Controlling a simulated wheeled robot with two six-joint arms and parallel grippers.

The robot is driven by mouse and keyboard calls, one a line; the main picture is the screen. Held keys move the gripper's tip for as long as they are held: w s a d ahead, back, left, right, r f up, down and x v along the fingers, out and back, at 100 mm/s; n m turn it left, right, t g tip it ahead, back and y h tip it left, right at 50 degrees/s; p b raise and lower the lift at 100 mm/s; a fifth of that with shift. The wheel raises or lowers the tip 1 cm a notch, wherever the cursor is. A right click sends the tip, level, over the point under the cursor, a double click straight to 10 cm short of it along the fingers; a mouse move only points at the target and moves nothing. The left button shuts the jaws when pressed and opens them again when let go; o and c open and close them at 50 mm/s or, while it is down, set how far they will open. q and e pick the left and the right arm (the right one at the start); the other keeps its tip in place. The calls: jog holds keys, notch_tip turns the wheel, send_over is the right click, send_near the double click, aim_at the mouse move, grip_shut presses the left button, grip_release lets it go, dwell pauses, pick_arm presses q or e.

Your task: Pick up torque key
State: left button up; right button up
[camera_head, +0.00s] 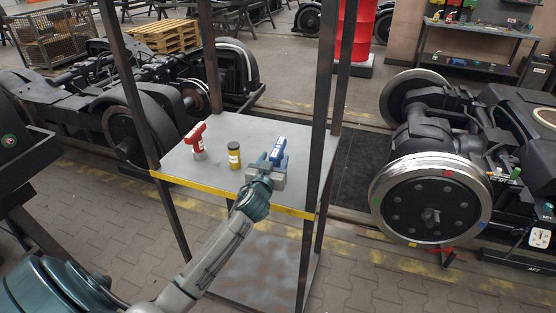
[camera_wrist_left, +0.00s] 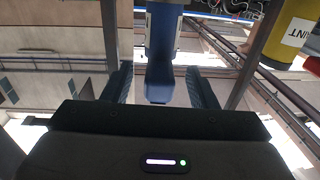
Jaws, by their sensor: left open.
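A blue tool (camera_head: 278,149) with a pale label stands on the grey shelf (camera_head: 222,184). A red tool (camera_head: 196,137) with a grey lower end stands at the shelf's left. I cannot tell from the pictures alone which is the torque key. My left gripper (camera_head: 266,163) is open at the blue tool, on its near side. In the left wrist view the blue tool (camera_wrist_left: 160,75) lies between the two open fingers (camera_wrist_left: 160,88), with gaps seen on both sides. The gripper hides the tool's lower part in the head view. My right gripper is not in view.
A yellow can (camera_head: 234,156) with a dark lid stands left of the gripper; it also shows in the left wrist view (camera_wrist_left: 285,35). Dark upright posts (camera_head: 318,120) frame the shelf close to the gripper's right. Tram bogies (camera_head: 430,150) stand on both sides.

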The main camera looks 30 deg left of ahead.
aim_at(277, 152)
pick_arm(q)
jog(key=x, duration=0.1)
jog(key=p+x, duration=0.1)
jog(key=x, duration=0.1)
jog(key=shift+w+a+r, duration=0.1)
jog(key=shift+w+r, duration=0.15)
jog(key=shift+w, duration=0.05)
jog(key=shift+w+a+f+p, duration=0.1)
jog(key=shift+w+f+p, duration=0.05)
jog(key=shift+w+p, duration=0.2)
grip_shut()
